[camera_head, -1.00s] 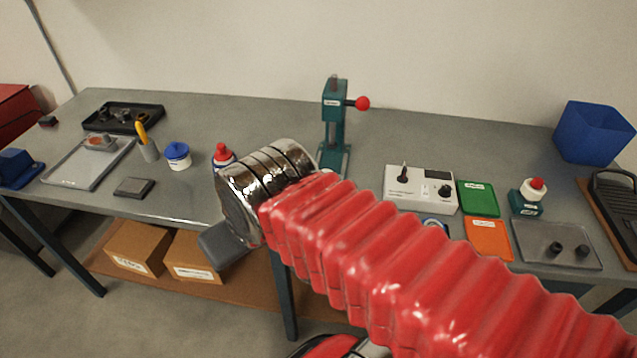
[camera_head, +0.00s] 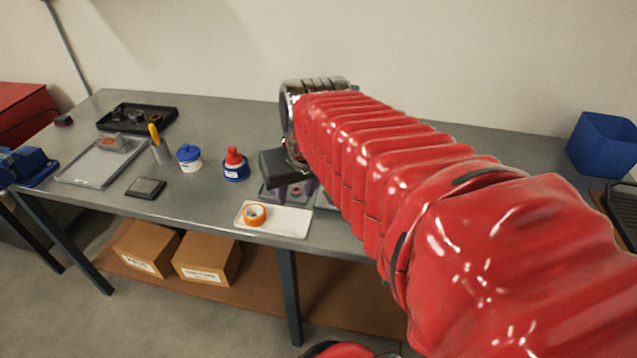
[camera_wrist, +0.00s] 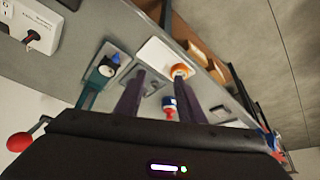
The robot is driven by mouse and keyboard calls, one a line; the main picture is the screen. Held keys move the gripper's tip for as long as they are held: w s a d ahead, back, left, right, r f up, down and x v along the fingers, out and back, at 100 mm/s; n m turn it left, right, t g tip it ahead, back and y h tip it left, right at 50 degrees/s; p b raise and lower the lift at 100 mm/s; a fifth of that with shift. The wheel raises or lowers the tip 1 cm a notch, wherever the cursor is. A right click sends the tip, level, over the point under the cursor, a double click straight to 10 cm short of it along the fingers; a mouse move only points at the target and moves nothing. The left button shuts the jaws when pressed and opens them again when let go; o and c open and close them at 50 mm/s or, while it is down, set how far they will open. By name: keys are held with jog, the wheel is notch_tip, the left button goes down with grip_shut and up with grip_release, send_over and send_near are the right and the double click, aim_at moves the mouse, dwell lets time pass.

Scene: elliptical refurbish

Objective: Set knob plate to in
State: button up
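No plate is labelled clearly enough to tell surely which is the knob plate. In the wrist view a grey plate (camera_wrist: 152,83) lies beyond my gripper, partly hidden by its fingers. A round black-and-white part with some blue (camera_wrist: 112,61) sits at the foot of the teal press (camera_wrist: 92,92). A white control box (camera_wrist: 38,22) with a black knob is at the upper left edge. My gripper (camera_wrist: 160,85) has two dark fingers apart with nothing visibly held. In the head view its fingertips (camera_head: 291,190) are low over the bench, behind the white tray; my arm hides the press and control box.
The white tray (camera_head: 285,222) with an orange ring (camera_head: 254,214) lies at the bench's front edge. A red-capped blue bottle (camera_head: 235,168) and a blue-lidded jar (camera_head: 189,160) stand left of my gripper. The red ball handle (camera_wrist: 20,141) of the press sticks out.

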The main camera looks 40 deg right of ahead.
jog(key=d+m, duration=0.2)
jog(key=d, duration=0.9)
jog(key=shift+d+f+g+h, duration=0.3)
jog(key=shift+d+f+g, duration=0.05)
jog(key=shift+f+g, duration=0.1)
jog(key=shift+f, duration=0.1)
jog(key=x, duration=1.3)
jog(key=shift+w+d+f, duration=0.1)
jog(key=shift+w+f, duration=0.1)
jog(key=shift+f, duration=0.1)
jog(key=shift+c, duration=0.5)
grip_shut()
